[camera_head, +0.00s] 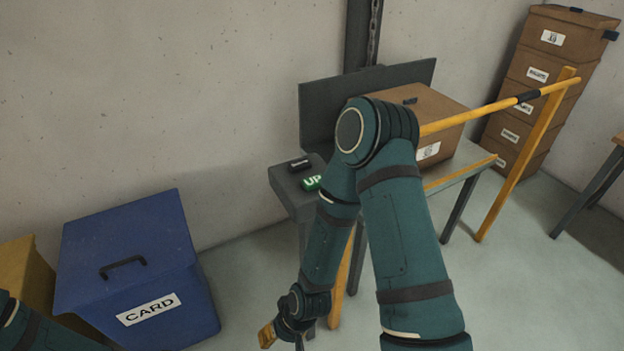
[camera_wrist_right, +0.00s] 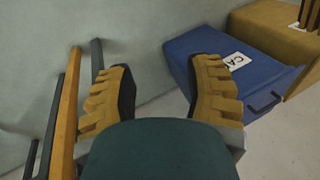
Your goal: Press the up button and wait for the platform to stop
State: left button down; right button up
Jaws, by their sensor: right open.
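The green UP button (camera_head: 312,183) sits on the front of a grey control box (camera_head: 292,189) at the corner of the lift. A dark button (camera_head: 300,163) is behind it. The grey platform (camera_head: 462,178) carries a cardboard box (camera_head: 435,112), partly hidden by my right arm. My right gripper (camera_head: 283,337) hangs low in front of the lift, below the button and apart from it. In the right wrist view my right gripper (camera_wrist_right: 160,85) is open with nothing between its fingers. My left gripper is out of view; only part of my left arm shows at lower left.
A blue bin (camera_head: 185,245) labelled CARD stands on the left, beside a yellow-brown bin (camera_head: 28,268). A yellow barrier bar (camera_head: 475,112) with a post (camera_head: 520,160) is at the lift's right. Stacked cartons (camera_head: 530,85) stand at the back right.

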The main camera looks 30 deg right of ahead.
jog(key=shift+c, duration=0.3)
grip_shut()
dwell(0.9)
